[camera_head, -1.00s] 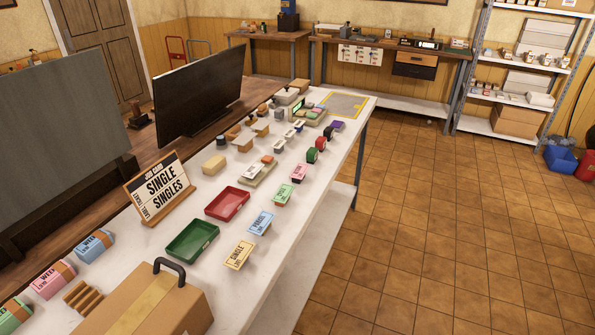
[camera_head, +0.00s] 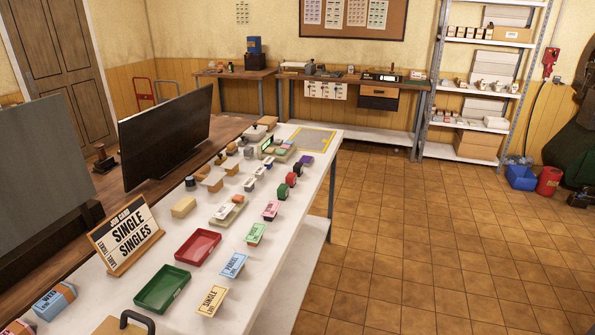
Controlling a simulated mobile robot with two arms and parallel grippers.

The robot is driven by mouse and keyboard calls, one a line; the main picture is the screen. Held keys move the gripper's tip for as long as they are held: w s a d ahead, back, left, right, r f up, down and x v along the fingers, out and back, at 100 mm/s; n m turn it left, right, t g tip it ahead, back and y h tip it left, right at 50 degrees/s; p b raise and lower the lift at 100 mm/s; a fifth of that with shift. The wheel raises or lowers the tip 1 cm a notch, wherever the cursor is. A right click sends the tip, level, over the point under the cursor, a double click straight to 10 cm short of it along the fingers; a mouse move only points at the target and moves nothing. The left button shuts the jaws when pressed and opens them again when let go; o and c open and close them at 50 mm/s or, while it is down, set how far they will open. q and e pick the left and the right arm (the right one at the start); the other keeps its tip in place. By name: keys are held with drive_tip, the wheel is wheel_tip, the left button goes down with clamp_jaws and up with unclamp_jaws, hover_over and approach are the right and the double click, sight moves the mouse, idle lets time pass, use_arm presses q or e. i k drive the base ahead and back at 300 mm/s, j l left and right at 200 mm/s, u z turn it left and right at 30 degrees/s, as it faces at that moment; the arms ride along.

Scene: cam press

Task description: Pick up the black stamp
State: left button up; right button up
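A row of small stamps stands along the right edge of the long white table (camera_head: 262,290), toward its far end. A dark one that looks black (camera_head: 297,169) stands between a purple stamp (camera_head: 306,158) and a red stamp (camera_head: 291,179). A green stamp (camera_head: 282,191) is nearest in that row. The dark stamp is small here and partly overlapped by its neighbours, so its exact shape is hard to tell. Neither of my grippers is in view.
A red tray (camera_head: 198,247), a green tray (camera_head: 162,289), a job card sign (camera_head: 126,233) and several ticket blocks fill the near table. A dark monitor (camera_head: 166,138) stands at left. The tiled floor (camera_head: 410,240) right of the table is clear.

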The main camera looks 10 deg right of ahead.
sight(298, 166)
drive_tip(key=i+l+u, duration=0.2)
drive_tip(key=u, duration=0.3)
drive_tip(key=i+l+u, duration=0.15)
drive_tip(key=l+u, duration=0.35)
